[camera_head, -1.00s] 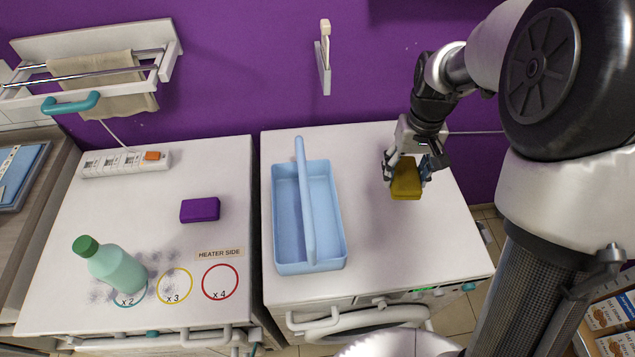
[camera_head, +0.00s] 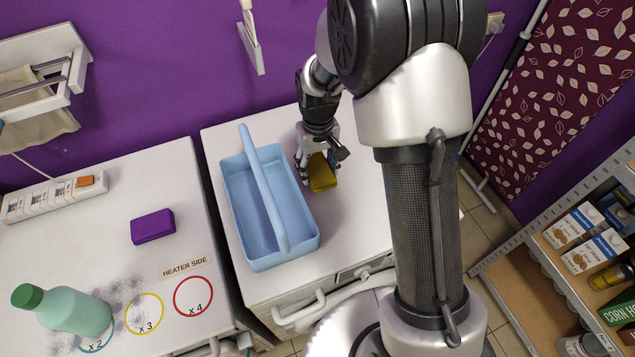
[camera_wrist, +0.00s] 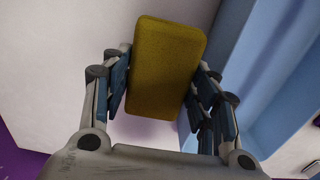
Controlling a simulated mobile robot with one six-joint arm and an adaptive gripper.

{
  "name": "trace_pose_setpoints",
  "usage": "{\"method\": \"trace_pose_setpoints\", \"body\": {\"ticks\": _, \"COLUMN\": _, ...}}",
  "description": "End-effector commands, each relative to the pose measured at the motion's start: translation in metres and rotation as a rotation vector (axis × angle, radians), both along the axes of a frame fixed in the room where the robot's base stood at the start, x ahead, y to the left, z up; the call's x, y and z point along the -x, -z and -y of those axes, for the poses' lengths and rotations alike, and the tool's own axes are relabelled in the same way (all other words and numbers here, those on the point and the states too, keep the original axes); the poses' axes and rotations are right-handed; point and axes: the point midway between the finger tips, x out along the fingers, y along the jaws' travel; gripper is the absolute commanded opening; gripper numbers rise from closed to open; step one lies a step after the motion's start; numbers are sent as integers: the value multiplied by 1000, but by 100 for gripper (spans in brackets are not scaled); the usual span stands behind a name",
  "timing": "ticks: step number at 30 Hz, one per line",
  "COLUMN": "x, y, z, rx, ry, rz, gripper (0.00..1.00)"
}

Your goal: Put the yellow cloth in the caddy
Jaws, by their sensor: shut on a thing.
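The yellow cloth (camera_head: 321,175) is a folded block shape, held between the fingers of my gripper (camera_head: 318,157). In the wrist view the cloth (camera_wrist: 166,68) sits between the two jaws (camera_wrist: 163,100), which are shut on it. The light-blue caddy (camera_head: 302,237) stands on the white top just left of my gripper, with a raised bar handle along its middle. Its compartments look empty. The caddy wall (camera_wrist: 240,60) also shows at the right of the wrist view, beside the cloth. The cloth is outside the caddy; its exact height above the top is unclear.
A purple block (camera_head: 153,226) and a green bottle (camera_head: 62,310) are on the left counter (camera_head: 100,190). A power strip (camera_head: 55,195) lies at its back. A shelf with boxes (camera_head: 585,240) stands at the far right. The white top right of my gripper is clear.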

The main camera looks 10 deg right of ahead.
Motion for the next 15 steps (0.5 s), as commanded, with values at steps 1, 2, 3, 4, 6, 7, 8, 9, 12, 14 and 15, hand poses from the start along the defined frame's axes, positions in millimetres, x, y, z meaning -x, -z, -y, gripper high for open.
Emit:
{"method": "trace_pose_setpoints", "body": {"ticks": 1, "x": 0, "y": 9, "z": 0, "rx": 0, "ry": 0, "rz": 0, "gripper": 32}}
{"method": "trace_pose_setpoints", "body": {"ticks": 2, "x": 0, "y": 11, "z": 0, "rx": 0, "ry": 0, "rz": 1, "gripper": 32}}
{"method": "trace_pose_setpoints", "body": {"ticks": 3, "x": 0, "y": 14, "z": 0, "rx": 0, "ry": 0, "rz": 0, "gripper": 32}}
{"method": "trace_pose_setpoints", "body": {"ticks": 4, "x": 0, "y": 15, "z": 0, "rx": 0, "ry": 0, "rz": 0, "gripper": 32}}
{"method": "trace_pose_setpoints", "body": {"ticks": 6, "x": 0, "y": 18, "z": 0, "rx": 0, "ry": 0, "rz": 0, "gripper": 32}}
{"method": "trace_pose_setpoints", "body": {"ticks": 7, "x": 0, "y": 21, "z": 0, "rx": 0, "ry": 0, "rz": 0, "gripper": 32}}
{"method": "trace_pose_setpoints", "body": {"ticks": 8, "x": 0, "y": 24, "z": 0, "rx": 0, "ry": 0, "rz": 0, "gripper": 32}}
{"method": "trace_pose_setpoints", "body": {"ticks": 9, "x": 0, "y": 29, "z": 0, "rx": 0, "ry": 0, "rz": 0, "gripper": 32}}
{"method": "trace_pose_setpoints", "body": {"ticks": 12, "x": 0, "y": 46, "z": 0, "rx": 0, "ry": 0, "rz": -2, "gripper": 32}}
{"method": "trace_pose_setpoints", "body": {"ticks": 14, "x": 0, "y": 55, "z": 0, "rx": 0, "ry": 0, "rz": 0, "gripper": 32}}
{"method": "trace_pose_setpoints", "body": {"ticks": 15, "x": 0, "y": 58, "z": 0, "rx": 0, "ry": 0, "rz": 0, "gripper": 32}}
